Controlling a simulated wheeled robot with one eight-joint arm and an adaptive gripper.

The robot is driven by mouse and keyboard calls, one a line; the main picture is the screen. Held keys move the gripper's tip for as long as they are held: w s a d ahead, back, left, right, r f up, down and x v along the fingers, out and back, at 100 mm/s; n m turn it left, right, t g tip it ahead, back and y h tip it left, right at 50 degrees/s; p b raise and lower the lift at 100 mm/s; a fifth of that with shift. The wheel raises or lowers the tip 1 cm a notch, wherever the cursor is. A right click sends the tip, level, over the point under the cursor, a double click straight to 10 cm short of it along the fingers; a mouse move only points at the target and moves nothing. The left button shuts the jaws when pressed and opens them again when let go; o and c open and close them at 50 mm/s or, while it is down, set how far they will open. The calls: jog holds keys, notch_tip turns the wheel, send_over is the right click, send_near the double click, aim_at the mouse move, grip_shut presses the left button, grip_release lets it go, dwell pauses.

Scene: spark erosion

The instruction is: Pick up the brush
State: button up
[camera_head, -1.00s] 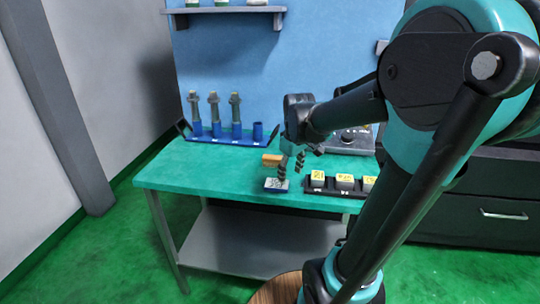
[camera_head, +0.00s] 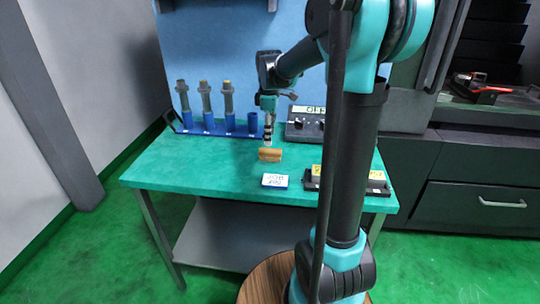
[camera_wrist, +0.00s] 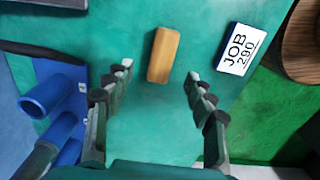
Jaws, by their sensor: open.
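The brush looks like a small orange-brown wooden block (camera_head: 270,154) lying on the green table top (camera_head: 200,170); no bristles can be made out. In the wrist view the brush (camera_wrist: 163,54) lies beyond my fingertips, between their lines and tilted slightly. My gripper (camera_head: 268,135) is above and just behind the brush in the head view, pointing down. In the wrist view my gripper (camera_wrist: 158,73) has its two fingers spread wide with nothing between them. It is not touching the brush as far as I can see.
A white-and-blue JOB 290 card block (camera_wrist: 241,48) lies right of the brush. A blue rack (camera_head: 210,125) with several upright tool holders stands at the back left. A black tray (camera_head: 345,184) with yellow-labelled blocks is at the right, and a grey control box (camera_head: 306,122) stands behind.

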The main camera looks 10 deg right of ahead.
aim_at(270, 150)
jog(key=shift+s+f, duration=0.15)
jog(key=shift+f, duration=3.8)
jog(key=shift+c, duration=0.3)
grip_shut()
